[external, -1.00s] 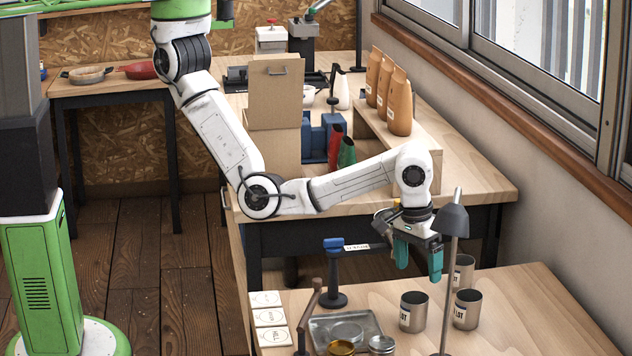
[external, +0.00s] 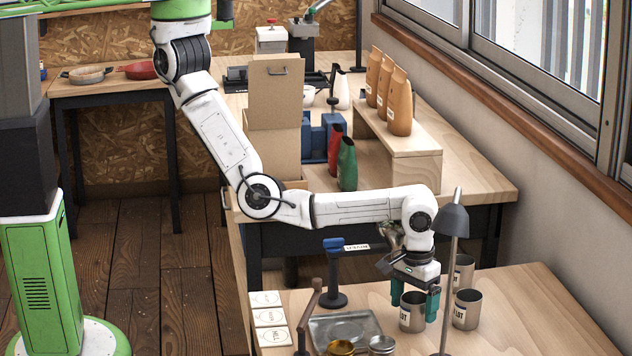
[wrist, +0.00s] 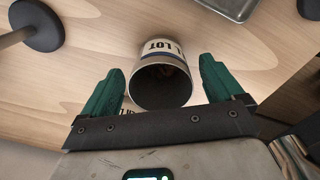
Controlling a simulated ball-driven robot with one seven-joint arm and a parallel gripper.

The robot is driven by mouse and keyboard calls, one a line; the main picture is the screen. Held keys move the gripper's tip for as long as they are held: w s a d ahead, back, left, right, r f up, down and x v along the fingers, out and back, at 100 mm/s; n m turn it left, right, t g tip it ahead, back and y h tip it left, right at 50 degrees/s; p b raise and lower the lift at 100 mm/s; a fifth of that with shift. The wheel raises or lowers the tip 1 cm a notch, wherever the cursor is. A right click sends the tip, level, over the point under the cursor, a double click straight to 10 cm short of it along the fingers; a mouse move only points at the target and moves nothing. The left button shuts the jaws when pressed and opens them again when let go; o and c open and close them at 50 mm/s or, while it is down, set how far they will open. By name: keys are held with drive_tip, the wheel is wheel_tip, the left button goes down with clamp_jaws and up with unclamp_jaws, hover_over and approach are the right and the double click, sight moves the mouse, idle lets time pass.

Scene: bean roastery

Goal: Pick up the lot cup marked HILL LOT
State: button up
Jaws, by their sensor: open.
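My gripper (external: 414,304) points down at the front table, its green fingers open. A metal lot cup (external: 412,315) with a white label stands upright between them. In the wrist view this cup (wrist: 163,80) sits between the two fingers, with visible gaps on both sides. Its label ends in "L LOT"; the start of the wording is not readable. Two similar cups stand to the right, a front one (external: 466,309) with a label partly reading "LOT" and a rear one (external: 464,268) partly hidden by the lamp.
A grey lamp (external: 453,220) stands close to the right of my gripper. A metal tray (external: 370,322) with round tins lies to the left, beside white cards (external: 268,318) and a blue-topped stand (external: 334,275). Table at the right is clear.

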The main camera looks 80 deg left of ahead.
drive_tip(key=shift+f, duration=0.45)
drive_tip(key=c, duration=1.2)
